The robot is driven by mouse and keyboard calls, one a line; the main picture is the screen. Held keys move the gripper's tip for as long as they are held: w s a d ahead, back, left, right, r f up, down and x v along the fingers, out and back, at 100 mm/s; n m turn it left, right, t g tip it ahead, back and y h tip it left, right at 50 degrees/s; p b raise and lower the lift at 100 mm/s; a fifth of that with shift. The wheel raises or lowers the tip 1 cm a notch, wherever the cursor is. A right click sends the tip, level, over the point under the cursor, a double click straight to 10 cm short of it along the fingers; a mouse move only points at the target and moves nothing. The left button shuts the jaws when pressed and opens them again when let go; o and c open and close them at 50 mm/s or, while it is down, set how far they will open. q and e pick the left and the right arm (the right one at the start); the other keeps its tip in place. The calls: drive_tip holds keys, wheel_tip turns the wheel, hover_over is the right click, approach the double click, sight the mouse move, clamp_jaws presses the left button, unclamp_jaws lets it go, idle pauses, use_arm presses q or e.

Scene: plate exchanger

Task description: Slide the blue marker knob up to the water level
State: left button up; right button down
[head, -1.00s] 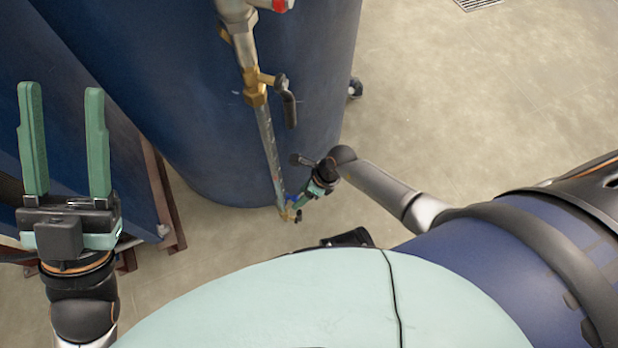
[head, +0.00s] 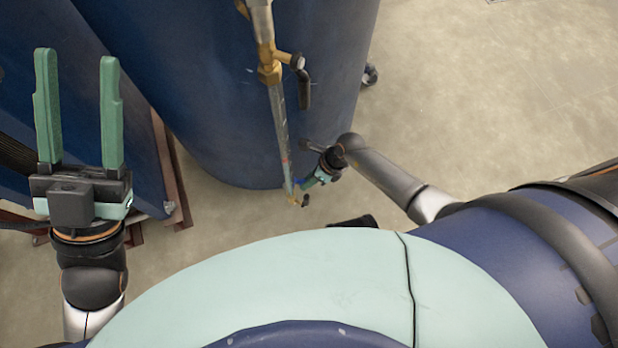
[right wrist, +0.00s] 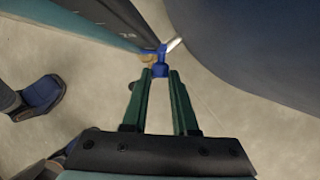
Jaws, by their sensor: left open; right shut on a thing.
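The blue marker knob (right wrist: 160,69) sits on the gauge tube, between the fingertips of my right gripper (right wrist: 160,72) in the right wrist view. In the head view the tall sight gauge (head: 279,120) runs down the front of the blue tank, and the blue knob (head: 298,183) shows small near its lower end. My right gripper (head: 309,181) reaches in from the right and is shut on the knob. A small reddish mark (head: 285,160) shows on the gauge above the knob; I cannot tell the water level. My left gripper (head: 83,120) is open and empty, away from the gauge.
The blue tank (head: 220,110) stands right behind the gauge. A brass valve with a black handle (head: 304,90) sits at the gauge's top, and a small brass fitting (head: 293,199) at its bottom. Open concrete floor (head: 480,110) lies to the right.

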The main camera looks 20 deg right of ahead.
sight(285, 150)
drive_tip(key=shift+r, duration=0.15)
idle(0.4)
drive_tip(key=shift+r+p, duration=2.85)
drive_tip(key=shift+p, duration=0.15)
wheel_tip(285, 150, up, 6)
drive_tip(key=p, duration=0.5)
drive_tip(key=shift+p, duration=0.4)
drive_tip(key=shift+d+r, duration=0.1)
drive_tip(key=shift+r, duration=0.05)
drive_tip(key=shift+r+p, duration=2.85)
drive_tip(key=shift+p, duration=0.1)
drive_tip(key=shift+r, duration=0.15)
